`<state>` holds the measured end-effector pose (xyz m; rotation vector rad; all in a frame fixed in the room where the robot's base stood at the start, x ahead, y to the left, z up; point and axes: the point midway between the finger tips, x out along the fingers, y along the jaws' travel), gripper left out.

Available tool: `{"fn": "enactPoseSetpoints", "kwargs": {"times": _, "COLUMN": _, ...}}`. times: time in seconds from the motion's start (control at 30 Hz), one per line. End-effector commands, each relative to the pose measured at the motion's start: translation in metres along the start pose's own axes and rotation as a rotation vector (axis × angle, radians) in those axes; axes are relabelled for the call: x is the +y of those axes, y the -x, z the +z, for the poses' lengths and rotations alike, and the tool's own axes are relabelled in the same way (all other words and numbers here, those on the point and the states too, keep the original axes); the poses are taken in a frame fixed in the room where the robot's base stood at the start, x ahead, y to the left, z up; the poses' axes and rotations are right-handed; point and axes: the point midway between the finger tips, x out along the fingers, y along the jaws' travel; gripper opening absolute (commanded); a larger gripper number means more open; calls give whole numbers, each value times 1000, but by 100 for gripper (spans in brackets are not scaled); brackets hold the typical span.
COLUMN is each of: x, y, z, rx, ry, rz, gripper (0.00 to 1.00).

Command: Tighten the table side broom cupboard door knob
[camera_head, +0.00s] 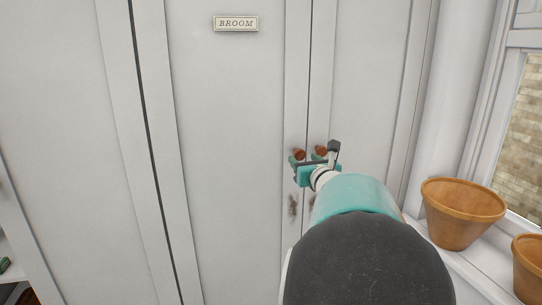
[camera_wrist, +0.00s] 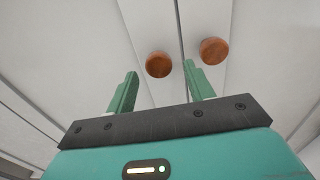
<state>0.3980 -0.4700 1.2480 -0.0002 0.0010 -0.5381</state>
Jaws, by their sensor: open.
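Two round reddish-brown knobs sit side by side on white cupboard doors. The left knob (camera_head: 299,154) is on the door with the BROOM label (camera_head: 236,23); the right knob (camera_head: 320,150) is across the dark seam on the neighbouring door. My gripper (camera_head: 306,158) is just in front of them, partly covering them. In the wrist view my gripper (camera_wrist: 161,70) is open and empty. The left knob (camera_wrist: 159,64) shows between the fingertips, beyond them. The right knob (camera_wrist: 213,50) lies outside the right finger. I cannot tell whether either knob is loose.
Terracotta pots (camera_head: 462,212) stand on the white sill at right, beside a window. An open shelf (camera_head: 12,262) is at the lower left. The door fronts are otherwise clear.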

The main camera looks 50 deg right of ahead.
Motion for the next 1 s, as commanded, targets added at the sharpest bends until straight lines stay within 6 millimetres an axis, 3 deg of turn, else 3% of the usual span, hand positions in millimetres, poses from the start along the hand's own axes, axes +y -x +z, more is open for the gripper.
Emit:
{"fn": "enactPoseSetpoints", "kwargs": {"times": 0.23, "x": 0, "y": -36, "z": 0, "rx": 1, "ry": 0, "rz": 2, "gripper": 53}}
{"fn": "enactPoseSetpoints", "kwargs": {"times": 0.57, "x": -1, "y": -41, "z": 0, "rx": 0, "ry": -2, "rz": 2, "gripper": 53}}
{"fn": "enactPoseSetpoints", "kwargs": {"times": 0.6, "x": -1, "y": -41, "z": 0, "rx": 0, "ry": -1, "rz": 2, "gripper": 51}}
{"fn": "enactPoseSetpoints", "kwargs": {"times": 0.8, "x": 0, "y": -41, "z": 0, "rx": 0, "ry": -1, "rz": 2, "gripper": 12}}
{"fn": "enactPoseSetpoints", "kwargs": {"times": 1.0, "x": 0, "y": -41, "z": 0, "rx": 0, "ry": -6, "rz": 2, "gripper": 9}}
